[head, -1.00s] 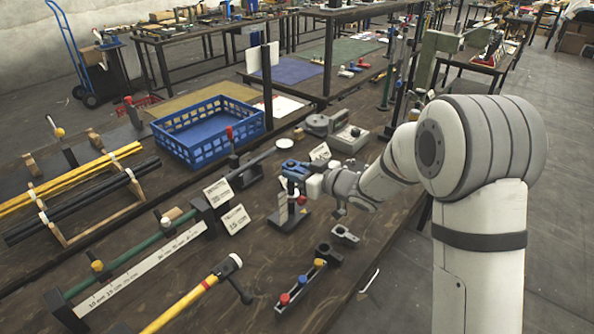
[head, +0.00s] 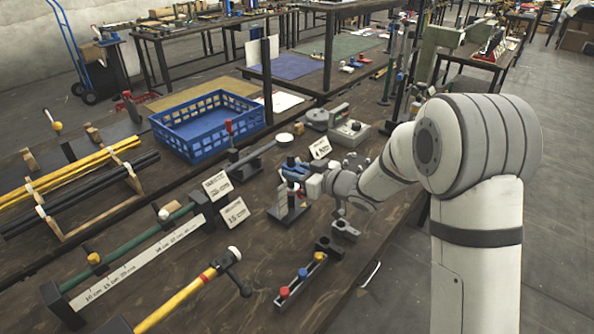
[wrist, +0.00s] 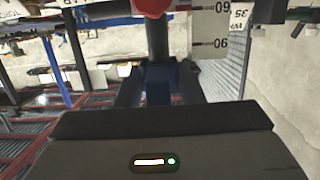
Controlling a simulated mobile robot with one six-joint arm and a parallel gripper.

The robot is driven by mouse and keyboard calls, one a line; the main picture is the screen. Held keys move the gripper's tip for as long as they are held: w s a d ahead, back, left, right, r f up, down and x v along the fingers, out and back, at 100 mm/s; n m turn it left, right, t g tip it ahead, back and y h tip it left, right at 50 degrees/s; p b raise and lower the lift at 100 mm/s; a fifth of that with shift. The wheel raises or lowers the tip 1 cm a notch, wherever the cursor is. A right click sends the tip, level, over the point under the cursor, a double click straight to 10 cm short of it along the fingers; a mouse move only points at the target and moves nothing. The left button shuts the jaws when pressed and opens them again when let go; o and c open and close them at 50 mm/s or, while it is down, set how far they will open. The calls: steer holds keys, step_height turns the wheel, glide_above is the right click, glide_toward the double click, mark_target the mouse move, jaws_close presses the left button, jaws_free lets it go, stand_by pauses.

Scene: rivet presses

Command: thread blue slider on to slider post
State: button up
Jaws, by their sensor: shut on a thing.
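My gripper (head: 300,180) is shut on the blue slider (wrist: 172,82), which shows dark blue between the fingers in the wrist view. In the head view, blue parts (head: 292,165) show at the gripper's tip, just above a small stand. The stand has a dark base (head: 288,215) and a pale scale plate (head: 278,207). In the wrist view, a dark upright post (wrist: 157,42) with a red end (wrist: 150,6) meets the slider's outline, beside a numbered plate (wrist: 210,30). I cannot tell whether the slider is around the post or only in front of it.
A blue crate (head: 208,127) stands behind to the left. Label cards (head: 236,212) and a green bar with a scale (head: 130,250) lie left of the stand.

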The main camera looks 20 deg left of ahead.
steer(key=shift+f+b, duration=1.55)
steer(key=shift+f, duration=0.6)
steer(key=shift+r, duration=0.25)
steer(key=shift+r+p, duration=4.2)
steer(key=shift+r, duration=0.9)
steer(key=b, duration=0.3)
glide_above(297, 189)
steer(key=shift+f, duration=2.25)
